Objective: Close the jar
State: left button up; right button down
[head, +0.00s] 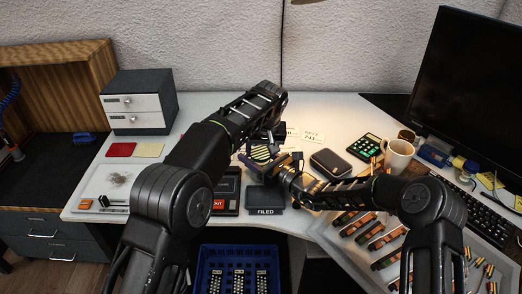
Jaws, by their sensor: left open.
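A small round thing with green and pale stripes (261,153) is on the desk at the middle, partly covered by my grippers. It may be the jar or its lid; I cannot tell which. My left gripper (266,139) comes down from above, just over the striped thing, and is open. My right gripper (262,168) reaches in from the right, low and close beside the striped thing. Its fingers are dark and small here, and I cannot tell whether they are open or touch it.
A dark case (330,163), a calculator (364,146) and a white mug (398,156) stand to the right. A tray of parts (350,254) lies at the front right. A black "FILED" tray (265,200) and a blue crate (238,252) are in front. Drawers (138,103) stand at the back left.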

aim_at(260, 160)
pick_arm(q)
jog(key=shift+g, duration=0.5)
jog(key=f, duration=0.1)
jog(key=s+f, duration=0.1)
jog(key=f, duration=0.2)
jog(key=shift+s+a, duration=0.15)
jog(key=shift+a, duration=0.15)
jog(key=shift+d+v, duration=0.15)
jog(key=shift+v, duration=0.75)
jog(key=shift+d+v, duration=0.2)
jog(key=shift+v, duration=0.65)
jog(key=shift+s+d+r, duration=0.15)
jog(key=shift+r, duration=0.15)
jog(key=c, duration=1)
jog(key=shift+c, duration=0.2)
jog(key=shift+a, duration=0.25)
jog(key=shift+r, duration=0.15)
jog(key=shift+v, duration=1.9)
